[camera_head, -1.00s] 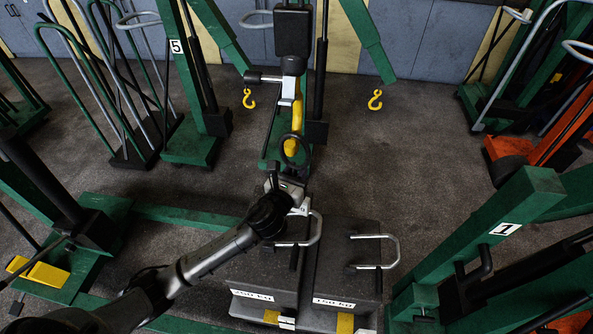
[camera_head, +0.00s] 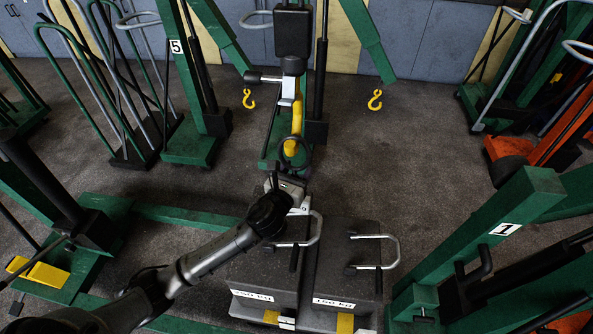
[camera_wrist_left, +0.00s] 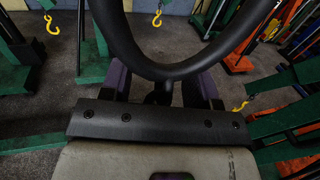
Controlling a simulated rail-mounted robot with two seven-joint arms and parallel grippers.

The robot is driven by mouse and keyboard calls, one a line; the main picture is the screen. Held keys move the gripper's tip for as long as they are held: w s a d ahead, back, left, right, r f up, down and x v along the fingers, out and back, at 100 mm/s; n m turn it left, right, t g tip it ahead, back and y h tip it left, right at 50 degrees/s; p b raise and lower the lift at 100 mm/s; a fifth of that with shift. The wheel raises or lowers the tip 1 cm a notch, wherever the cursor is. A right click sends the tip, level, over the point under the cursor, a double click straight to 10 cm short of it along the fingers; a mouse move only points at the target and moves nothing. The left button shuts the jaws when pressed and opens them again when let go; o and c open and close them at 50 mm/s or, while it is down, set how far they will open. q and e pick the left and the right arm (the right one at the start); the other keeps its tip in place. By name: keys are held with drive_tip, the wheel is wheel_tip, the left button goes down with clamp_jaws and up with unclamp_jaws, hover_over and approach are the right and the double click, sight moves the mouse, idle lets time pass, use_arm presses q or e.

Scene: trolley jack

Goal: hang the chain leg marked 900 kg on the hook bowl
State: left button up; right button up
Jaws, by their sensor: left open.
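A yellow hook (camera_head: 297,118) hangs from the central green crane in the head view. A dark ring (camera_head: 295,152) overlaps the hook's lower end; I cannot tell whether it sits in the bowl. My left gripper (camera_head: 286,183) is just below the ring, open. In the left wrist view the ring (camera_wrist_left: 165,70) curves close across the top, with a short dark stem below it between the spread fingers (camera_wrist_left: 161,90). I cannot make out a chain or a 900 kg mark. My right gripper is not in view.
Dark weight blocks (camera_head: 341,260) with metal handles and kg labels stand below the arm. A green crane marked 1 (camera_head: 506,229) is at right, one marked 5 (camera_head: 176,46) at back left. Two other yellow hooks (camera_head: 375,100) hang behind. Floor right of centre is clear.

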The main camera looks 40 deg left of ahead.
use_arm(q)
drive_tip(key=shift+f, duration=0.15)
drive_tip(key=p+v, duration=0.1)
drive_tip(key=v, duration=1.3)
drive_tip(key=shift+w, duration=0.1)
